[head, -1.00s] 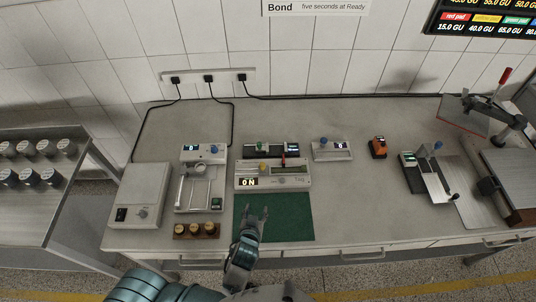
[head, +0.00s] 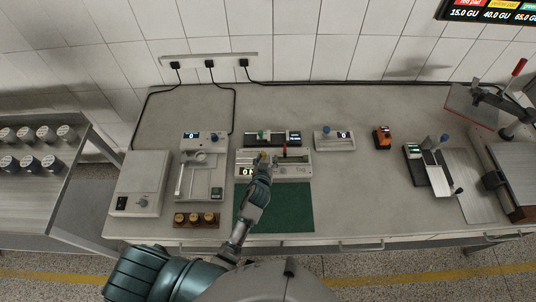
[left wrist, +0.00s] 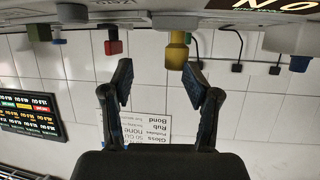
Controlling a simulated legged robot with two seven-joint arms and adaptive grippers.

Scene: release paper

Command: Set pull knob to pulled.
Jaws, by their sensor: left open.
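A yellow knob (head: 261,156) stands on the front of a pale instrument (head: 299,165) with a lit display, partly hidden by my gripper. In the left wrist view, which is upside down, the yellow knob (left wrist: 176,50) shows close ahead, nearer the right-hand finger. My left gripper (head: 262,166) is at the instrument's front, by the knob. In the left wrist view its two fingers (left wrist: 158,66) are apart with nothing clasped between them. Whether a finger touches the knob I cannot tell. My right gripper is out of view.
A green mat (head: 291,208) lies in front of the instrument, under my left forearm. A device with a green knob and red part (head: 272,138) stands behind it. A holder with yellow-topped pieces (head: 196,220) and a balance-like device (head: 201,178) are to the left.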

